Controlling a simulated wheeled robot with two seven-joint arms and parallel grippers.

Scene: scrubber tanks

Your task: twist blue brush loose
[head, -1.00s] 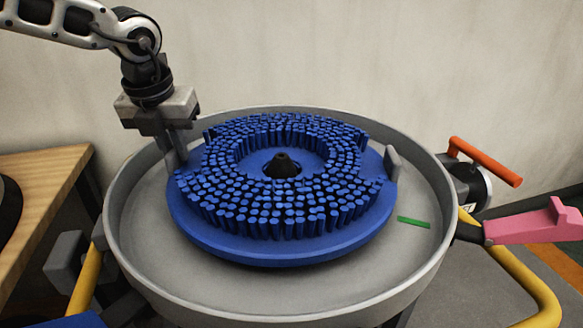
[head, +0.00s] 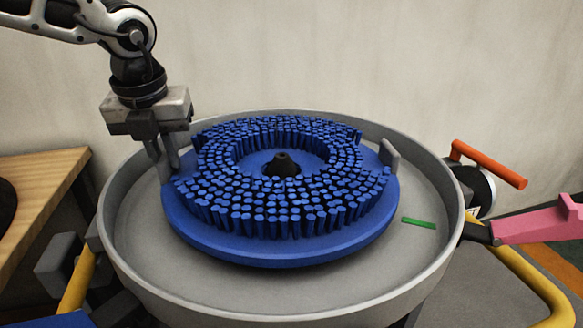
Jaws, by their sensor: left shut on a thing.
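The blue brush (head: 290,250) is a round disc with rings of bristle tufts facing up and a black hub (head: 283,164) in its middle. It lies flat inside a grey round tray (head: 240,297). A grey upright tab (head: 389,153) stands at the brush's right edge. My left gripper (head: 168,168) points down at the brush's left edge and is shut there. What lies between its fingers is mostly hidden, likely a matching tab. My right gripper is not in view.
A green strip (head: 418,222) lies on the tray floor at right. An orange-red handle (head: 489,164), a pink lever (head: 537,224) and a yellow bar (head: 527,283) stand outside the tray at right. A wooden table (head: 43,195) is at left.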

